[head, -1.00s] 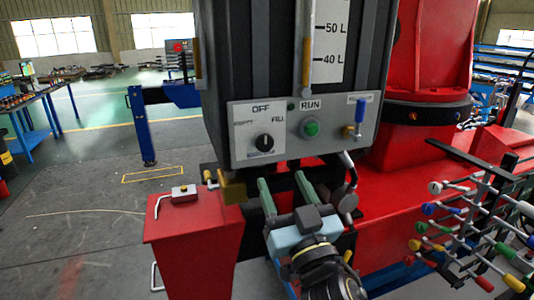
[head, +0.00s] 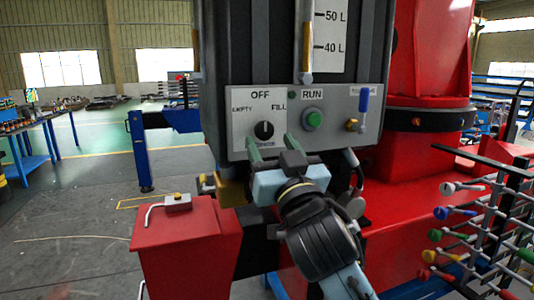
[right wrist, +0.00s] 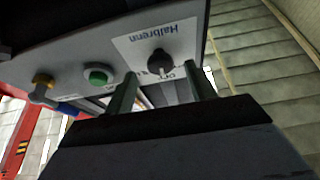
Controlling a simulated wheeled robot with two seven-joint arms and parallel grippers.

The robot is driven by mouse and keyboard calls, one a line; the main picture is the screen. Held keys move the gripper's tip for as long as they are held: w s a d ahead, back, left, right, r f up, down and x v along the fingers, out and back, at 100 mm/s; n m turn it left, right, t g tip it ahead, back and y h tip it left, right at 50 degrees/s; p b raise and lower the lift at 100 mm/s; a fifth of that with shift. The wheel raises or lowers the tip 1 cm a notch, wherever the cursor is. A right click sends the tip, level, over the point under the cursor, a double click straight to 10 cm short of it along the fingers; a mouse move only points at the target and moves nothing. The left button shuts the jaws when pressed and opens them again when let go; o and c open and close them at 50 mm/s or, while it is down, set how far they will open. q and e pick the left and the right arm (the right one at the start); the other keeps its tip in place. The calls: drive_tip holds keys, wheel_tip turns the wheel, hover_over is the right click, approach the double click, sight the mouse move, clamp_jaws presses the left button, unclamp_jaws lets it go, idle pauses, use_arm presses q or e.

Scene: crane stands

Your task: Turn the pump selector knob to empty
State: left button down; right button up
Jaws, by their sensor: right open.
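The black selector knob (head: 264,130) sits on the grey control panel (head: 340,141), below the word OFF, with EMPTY to its left and FILL to its right. Its white mark appears to point up toward OFF. My right gripper (head: 268,146) is open just below the knob, its two green fingers apart and nothing between them. In the right wrist view the knob (right wrist: 160,62) shows ahead of the open fingers (right wrist: 160,92), apart from them. My left gripper is not in view.
Right of the knob are a green RUN button (head: 313,120), a brass fitting (head: 352,125) and a blue-handled lever (head: 364,103). A red box (head: 185,240) stands lower left. A rack with coloured knobs (head: 480,220) stands at the right.

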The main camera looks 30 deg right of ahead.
sight(266, 133)
drive_tip(key=shift+w+b, duration=0.2)
drive_tip(key=shift+b, duration=0.55)
drive_tip(key=shift+r+p+x, duration=0.2)
drive_tip(key=shift+p+x, duration=0.15)
drive_tip(key=shift+x, duration=0.65)
drive_tip(key=shift+w+d+r, duration=0.1)
drive_tip(key=shift+w+d, duration=0.05)
drive_tip(key=shift+w, duration=0.2)
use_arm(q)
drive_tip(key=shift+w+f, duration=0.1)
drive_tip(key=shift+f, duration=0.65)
use_arm(e)
drive_tip(key=c, duration=0.9)
